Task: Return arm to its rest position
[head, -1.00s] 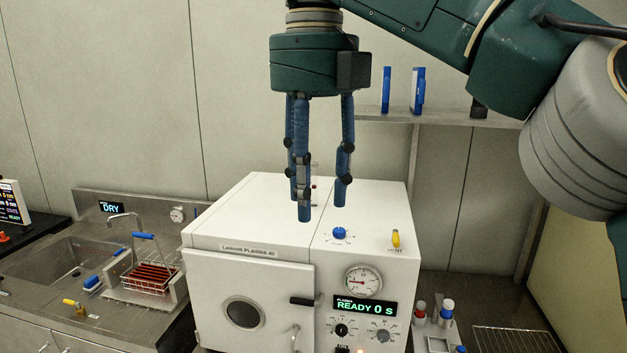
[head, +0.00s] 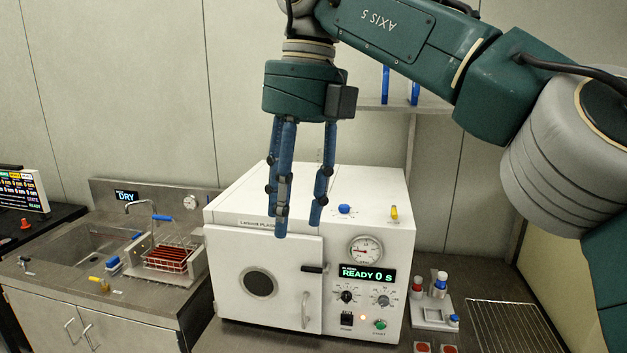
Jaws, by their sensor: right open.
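My right gripper (head: 299,232) hangs fingers-down in the upper middle of the head view, its arm coming in from the right. Its blue fingers are apart with nothing between them. In the picture the fingertips overlap the top and upper front of the white plasma cleaner (head: 235,272); I cannot tell how far they are from it. The cleaner's door is shut and its display (head: 367,275) reads READY 0 S. My left gripper is not in view.
A sink (head: 85,248) and a wire rack with red items (head: 168,258) stand at the left. A holder with capped bottles (head: 440,290) and a wire grid (head: 515,325) lie at the right. A shelf (head: 435,104) is on the back wall, partly hidden by my arm.

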